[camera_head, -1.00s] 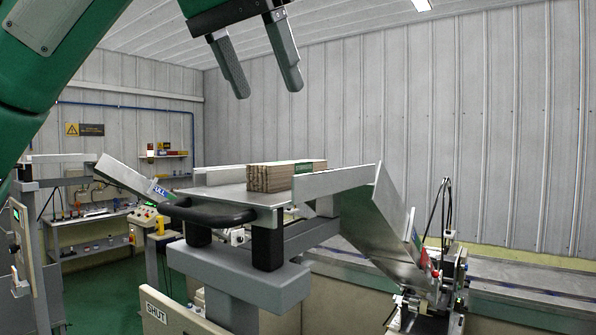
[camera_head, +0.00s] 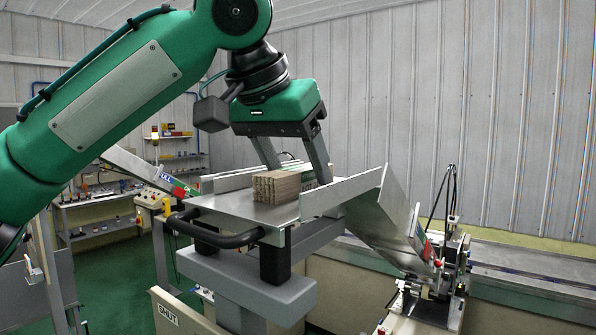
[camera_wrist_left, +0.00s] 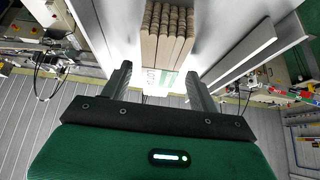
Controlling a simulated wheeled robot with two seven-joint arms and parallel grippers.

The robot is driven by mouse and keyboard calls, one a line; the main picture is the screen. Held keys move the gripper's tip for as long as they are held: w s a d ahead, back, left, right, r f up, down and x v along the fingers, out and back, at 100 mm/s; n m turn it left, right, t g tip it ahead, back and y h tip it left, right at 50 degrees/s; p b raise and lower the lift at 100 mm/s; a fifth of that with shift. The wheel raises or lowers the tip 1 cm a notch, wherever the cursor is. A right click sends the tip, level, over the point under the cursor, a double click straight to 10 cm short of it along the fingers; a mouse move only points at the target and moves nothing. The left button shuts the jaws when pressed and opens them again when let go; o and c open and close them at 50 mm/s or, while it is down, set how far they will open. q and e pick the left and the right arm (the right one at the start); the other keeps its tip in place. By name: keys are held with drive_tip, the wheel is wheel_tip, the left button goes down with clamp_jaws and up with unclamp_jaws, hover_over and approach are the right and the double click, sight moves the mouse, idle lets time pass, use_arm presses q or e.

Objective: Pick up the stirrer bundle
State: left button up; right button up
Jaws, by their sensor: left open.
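The stirrer bundle (camera_head: 275,187) is a block of light brown sticks lying flat on a metal tray table (camera_head: 226,206). In the left wrist view the bundle (camera_wrist_left: 168,35) points away from the gripper, with a white and green wrap at its near part. My left gripper (camera_head: 300,174) is open over the far part of the bundle, fingers pointing down. In the left wrist view its two fingers (camera_wrist_left: 158,72) stand on either side of the bundle's line, with gaps. Whether the fingertips are level with the sticks is unclear. My right gripper is not in view.
A metal side guide (camera_head: 345,188) runs along the tray's right, with a sloped metal chute (camera_head: 382,218) beyond it. A black handle bar (camera_head: 212,234) edges the tray's front left. A small machine with cables (camera_head: 440,265) stands at right.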

use_arm(q)
drive_tip(key=shift+s, duration=0.1)
drive_tip(key=shift+c, duration=0.7)
drive_tip(key=c, duration=1)
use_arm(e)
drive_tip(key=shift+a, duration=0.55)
use_arm(q)
drive_tip(key=shift+r, duration=0.15)
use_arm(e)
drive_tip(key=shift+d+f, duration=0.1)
